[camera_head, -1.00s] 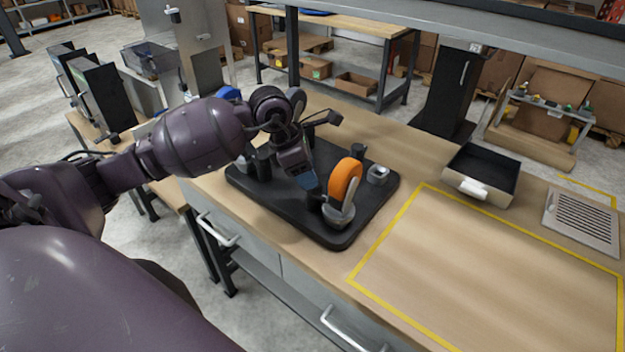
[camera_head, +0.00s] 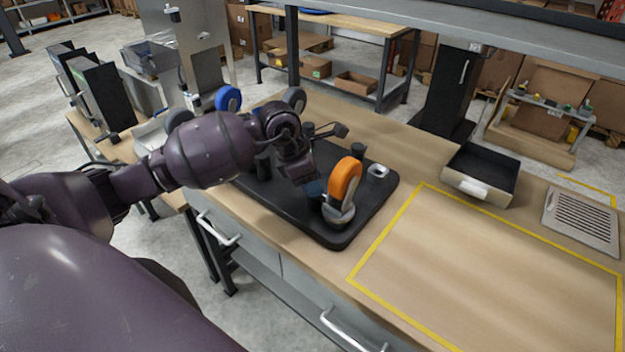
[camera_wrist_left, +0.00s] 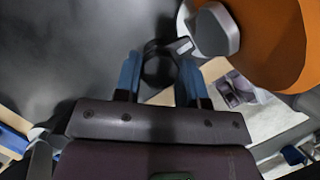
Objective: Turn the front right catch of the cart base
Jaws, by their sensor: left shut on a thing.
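The cart base (camera_head: 290,212) is a black plate lying on the wooden bench. An orange caster wheel (camera_head: 343,182) stands in a grey mount near its front corner. My left gripper (camera_head: 314,188) reaches down to the plate just left of this wheel. In the left wrist view, the blue fingers (camera_wrist_left: 160,78) are on both sides of a dark, round catch (camera_wrist_left: 158,66), shut on it. The orange wheel and its grey mount fill the upper right of that view. In the head view my gripper hides the catch. My right gripper is not in view.
A grey socket (camera_head: 378,171) and a black post (camera_head: 358,150) stand on the plate's right side. A blue wheel (camera_head: 228,98) and a grey wheel (camera_head: 294,98) are behind my arm. A black open drawer bin (camera_head: 481,175) sits to the right. The yellow-outlined bench area (camera_head: 490,270) is clear.

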